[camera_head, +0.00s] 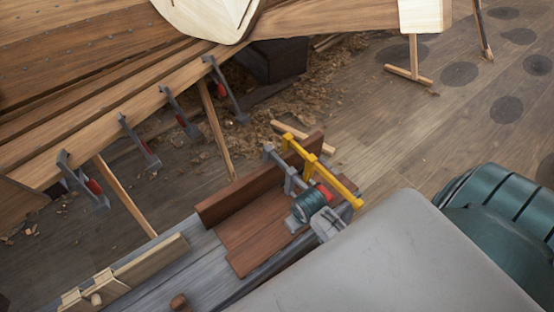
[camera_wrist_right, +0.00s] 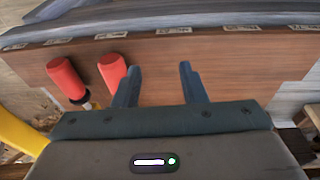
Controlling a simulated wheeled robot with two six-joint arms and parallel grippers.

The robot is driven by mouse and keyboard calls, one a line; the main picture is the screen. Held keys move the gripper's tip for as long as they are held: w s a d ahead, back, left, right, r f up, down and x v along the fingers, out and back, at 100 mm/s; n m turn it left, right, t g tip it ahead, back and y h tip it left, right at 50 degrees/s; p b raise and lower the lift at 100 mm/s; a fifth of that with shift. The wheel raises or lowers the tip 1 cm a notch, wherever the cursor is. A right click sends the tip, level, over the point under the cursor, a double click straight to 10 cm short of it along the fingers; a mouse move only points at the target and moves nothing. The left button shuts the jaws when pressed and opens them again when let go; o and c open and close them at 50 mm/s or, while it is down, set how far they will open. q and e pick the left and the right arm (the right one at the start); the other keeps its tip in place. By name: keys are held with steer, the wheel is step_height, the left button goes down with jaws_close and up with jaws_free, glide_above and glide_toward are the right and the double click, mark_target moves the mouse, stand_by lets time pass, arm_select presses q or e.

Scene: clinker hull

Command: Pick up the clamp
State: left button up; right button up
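A yellow clamp (camera_head: 322,170) and a grey clamp (camera_head: 287,172) stand side by side at the upright brown board on the bench. A red handle (camera_head: 326,193) shows near the yellow clamp's lower end. My teal right wrist (camera_head: 308,206) is close beside them and hides part of them. In the right wrist view my right gripper (camera_wrist_right: 158,70) is open, with bare brown wood between its fingers. Two red handles (camera_wrist_right: 67,80) (camera_wrist_right: 112,70) are left of the fingers, the nearer one close to the left finger. A yellow bar (camera_wrist_right: 18,130) shows at the left edge. My left gripper is out of view.
Several grey clamps with red handles (camera_head: 183,115) hang along the hull's plank edge (camera_head: 100,135). The grey bench (camera_head: 190,270) carries brown boards (camera_head: 262,240) and a pale wooden piece (camera_head: 120,275). Props and shavings (camera_head: 310,90) are on the floor; the floor at upper right is mostly open.

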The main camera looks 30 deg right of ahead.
steer(key=w+r, duration=0.5)
steer(key=r, duration=0.2)
step_height(320, 180, up, 11)
steer(key=g, duration=0.2)
glide_above(277, 158)
steer(key=shift+y, duration=0.4)
steer(key=f, duration=0.6)
steer(key=shift+s+d, duration=0.1)
steer(key=shift+d, duration=0.25)
steer(key=f, duration=0.4)
steer(key=shift+a+f, duration=0.25)
steer(key=shift+f, duration=0.15)
steer(key=c, duration=0.6)
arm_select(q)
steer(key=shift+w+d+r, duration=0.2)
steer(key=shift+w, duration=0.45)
arm_select(e)
jaws_close()
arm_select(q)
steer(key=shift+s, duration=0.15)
